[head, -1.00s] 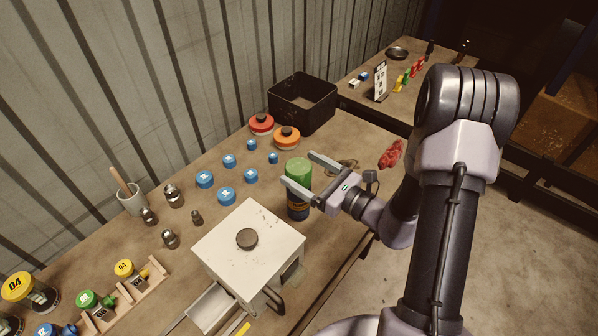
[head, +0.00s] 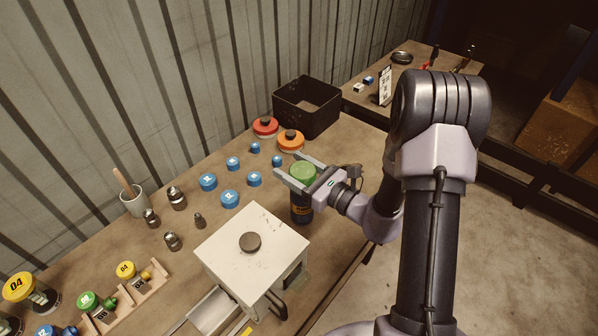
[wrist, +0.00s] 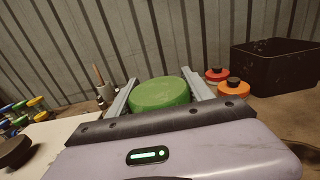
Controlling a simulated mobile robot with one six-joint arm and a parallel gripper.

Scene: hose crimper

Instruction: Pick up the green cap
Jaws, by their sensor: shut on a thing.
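The green cap (head: 303,172) is a round green disc on top of a dark bottle (head: 301,212) that stands upright on the bench behind the white box. My gripper (head: 293,170) has its two grey fingers on either side of the cap and is shut on it. In the wrist view the cap (wrist: 160,93) sits between the two fingers (wrist: 158,92), close to the palm. Whether the cap is seated on the bottle or just loose on it, I cannot tell.
A white box with a round knob (head: 251,252) stands in front of the bottle. Several blue caps (head: 230,199), red (head: 265,126) and orange (head: 291,140) lids lie to the left and behind. A black bin (head: 306,106) stands at the back.

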